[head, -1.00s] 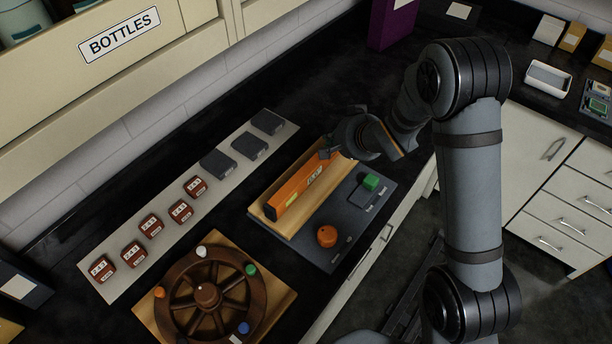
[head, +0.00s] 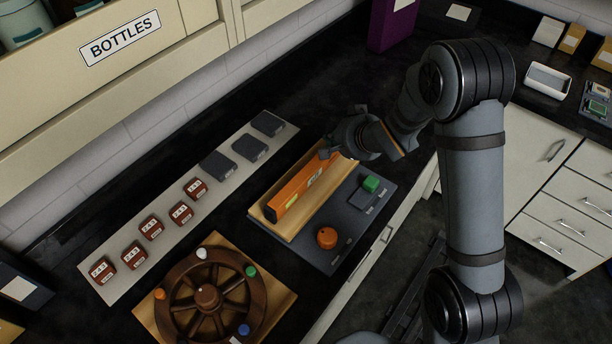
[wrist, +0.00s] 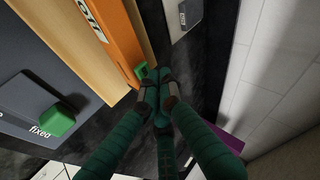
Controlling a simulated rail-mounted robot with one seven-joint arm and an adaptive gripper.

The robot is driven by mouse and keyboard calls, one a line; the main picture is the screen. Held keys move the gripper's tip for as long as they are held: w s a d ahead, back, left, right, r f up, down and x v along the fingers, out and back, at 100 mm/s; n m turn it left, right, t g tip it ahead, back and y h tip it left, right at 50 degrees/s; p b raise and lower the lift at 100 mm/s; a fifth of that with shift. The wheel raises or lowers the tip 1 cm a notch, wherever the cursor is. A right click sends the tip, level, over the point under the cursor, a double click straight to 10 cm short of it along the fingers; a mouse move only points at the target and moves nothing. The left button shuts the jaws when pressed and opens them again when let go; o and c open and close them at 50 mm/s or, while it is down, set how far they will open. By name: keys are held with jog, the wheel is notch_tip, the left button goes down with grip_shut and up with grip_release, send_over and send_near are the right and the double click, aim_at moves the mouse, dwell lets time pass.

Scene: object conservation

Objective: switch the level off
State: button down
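The level (head: 297,192) is a long orange bar standing on a wooden base on a dark board in the head view. In the wrist view its orange end (wrist: 118,45) points down toward my fingers. A small green piece, apparently its switch (wrist: 142,71), sits at that end. My gripper (head: 328,150) is at the level's far end. In the wrist view my gripper's fingertips (wrist: 160,92) are drawn together just beside the green piece, with nothing seen between them. Whether they touch it I cannot tell.
The board also holds a green block (head: 371,183) and an orange knob (head: 326,237). A pale strip (head: 228,180) with several red and dark blocks lies to the left. A wooden wheel (head: 205,295) stands in front. A purple box (head: 390,24) is at the back.

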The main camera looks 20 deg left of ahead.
jog(key=shift+r+p, duration=2.35)
jog(key=shift+r, duration=0.7)
jog(key=shift+f, duration=0.2)
notch_tip(320, 180, down, 7)
jog(key=b, duration=0.5)
jog(key=shift+r+b, duration=0.1)
jog(key=shift+b, duration=0.25)
jog(key=shift+r+p, duration=0.2)
jog(key=shift+p, duration=0.1)
